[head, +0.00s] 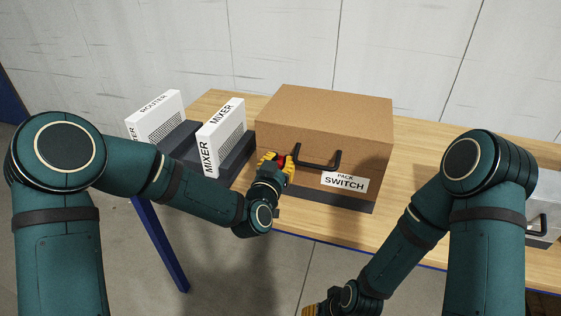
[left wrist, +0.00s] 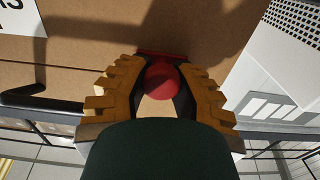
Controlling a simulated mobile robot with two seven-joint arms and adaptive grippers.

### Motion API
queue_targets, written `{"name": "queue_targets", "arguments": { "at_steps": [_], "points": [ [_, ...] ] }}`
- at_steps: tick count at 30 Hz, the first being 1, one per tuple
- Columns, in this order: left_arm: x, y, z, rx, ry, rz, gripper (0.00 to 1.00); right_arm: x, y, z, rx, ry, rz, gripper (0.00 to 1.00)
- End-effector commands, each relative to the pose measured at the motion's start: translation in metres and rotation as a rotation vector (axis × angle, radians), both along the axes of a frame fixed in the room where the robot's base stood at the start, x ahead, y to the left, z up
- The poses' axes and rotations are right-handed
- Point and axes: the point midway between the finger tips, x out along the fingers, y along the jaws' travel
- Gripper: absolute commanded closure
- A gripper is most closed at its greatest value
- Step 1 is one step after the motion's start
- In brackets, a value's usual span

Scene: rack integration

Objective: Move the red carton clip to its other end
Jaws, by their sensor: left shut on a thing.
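The brown carton (head: 325,112) sits on the table and carries a "PACK SWITCH" label and a black handle on its front. The red carton clip (head: 281,160) is at the left part of the carton's front, to the left of the handle. In the left wrist view the clip shows as a round red knob (left wrist: 162,82) with a red bar behind it, against the cardboard. My left gripper (head: 276,163) is shut on the knob, its yellow fingers on both sides of it. My right gripper (head: 311,310) is low at the bottom edge, mostly cut off.
White "ROUTER" (head: 160,112) and "MIXER" (head: 222,135) boxes stand in dark holders left of the carton. The black handle (head: 318,160) is close to my left gripper. A grey metal case (head: 542,222) is at the far right. Bare wooden table (head: 410,165) lies right of the carton.

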Motion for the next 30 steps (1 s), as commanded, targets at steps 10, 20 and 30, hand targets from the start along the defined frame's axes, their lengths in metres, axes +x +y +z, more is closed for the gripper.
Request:
{"name": "queue_targets", "arguments": {
  "at_steps": [10,20,30],
  "points": [
    [0.013,0.038,0.0,0.001,-0.004,0.004,1.0,0.003,0.0,-0.017,-0.001,-0.008,-0.002,0.53],
    [0.013,0.039,0.001,0.0,-0.003,0.007,0.45,0.003,0.0,-0.015,-0.001,-0.008,-0.002,0.53],
    [0.011,0.038,0.0,0.001,-0.001,0.002,0.44,0.003,0.0,-0.015,-0.001,-0.007,-0.002,0.53]
  ]
}}
